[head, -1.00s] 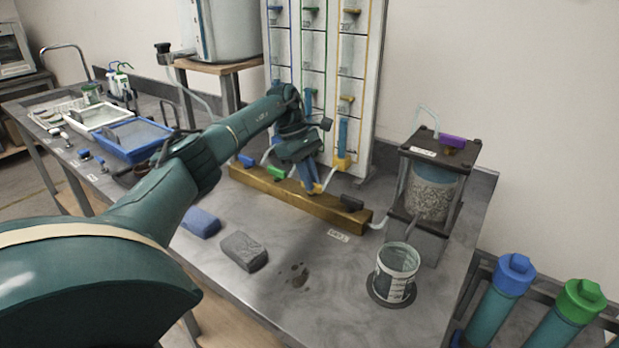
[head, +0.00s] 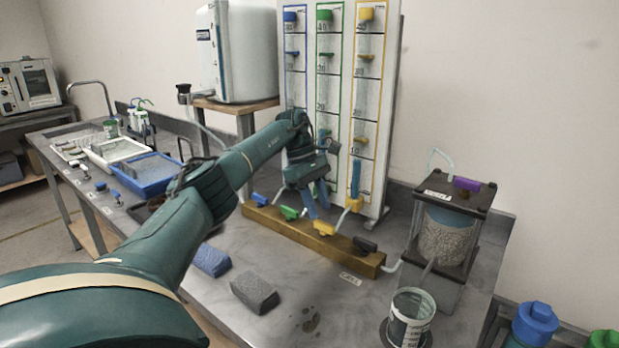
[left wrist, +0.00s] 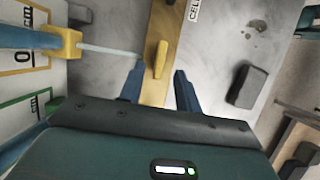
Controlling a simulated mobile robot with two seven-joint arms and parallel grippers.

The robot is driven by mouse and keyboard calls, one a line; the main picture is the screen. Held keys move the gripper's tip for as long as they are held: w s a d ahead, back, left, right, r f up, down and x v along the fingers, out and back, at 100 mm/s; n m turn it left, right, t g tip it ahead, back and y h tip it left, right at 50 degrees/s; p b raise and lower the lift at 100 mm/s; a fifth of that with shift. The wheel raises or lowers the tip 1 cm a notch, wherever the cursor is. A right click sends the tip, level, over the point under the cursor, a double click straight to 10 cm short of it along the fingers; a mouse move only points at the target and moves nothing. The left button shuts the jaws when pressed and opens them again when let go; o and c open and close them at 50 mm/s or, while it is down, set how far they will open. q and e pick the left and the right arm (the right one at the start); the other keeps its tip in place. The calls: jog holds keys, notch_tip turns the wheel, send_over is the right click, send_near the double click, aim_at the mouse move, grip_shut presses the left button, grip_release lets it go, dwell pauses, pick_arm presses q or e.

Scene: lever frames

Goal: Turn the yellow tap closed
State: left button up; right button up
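The yellow tap (head: 325,229) is a small lever on a brown wooden bar (head: 362,259) on the bench. Its handle lies roughly along the bar. In the left wrist view the yellow tap (left wrist: 160,60) shows ahead, between the lines of the two blue fingers. My left gripper (head: 317,203) is just above and left of the tap in the head view. It is open and empty, with a finger on either side of the bar in the wrist view (left wrist: 157,77). I cannot tell its exact height over the lever. My right gripper is out of view.
Green (head: 289,212), blue (head: 260,199) and black (head: 365,244) taps sit on the same bar. The tube board (head: 372,100) stands behind. A caged cell (head: 448,235) and a cup (head: 408,318) are at right. A grey block (head: 254,293) and blue sponge (head: 212,260) lie in front.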

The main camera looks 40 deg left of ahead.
pick_arm(q)
jog(key=p+v, duration=0.5)
jog(key=v, duration=0.4)
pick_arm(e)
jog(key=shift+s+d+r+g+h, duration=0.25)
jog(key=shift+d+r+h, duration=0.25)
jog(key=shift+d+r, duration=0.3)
pick_arm(q)
jog(key=shift+r, duration=0.1)
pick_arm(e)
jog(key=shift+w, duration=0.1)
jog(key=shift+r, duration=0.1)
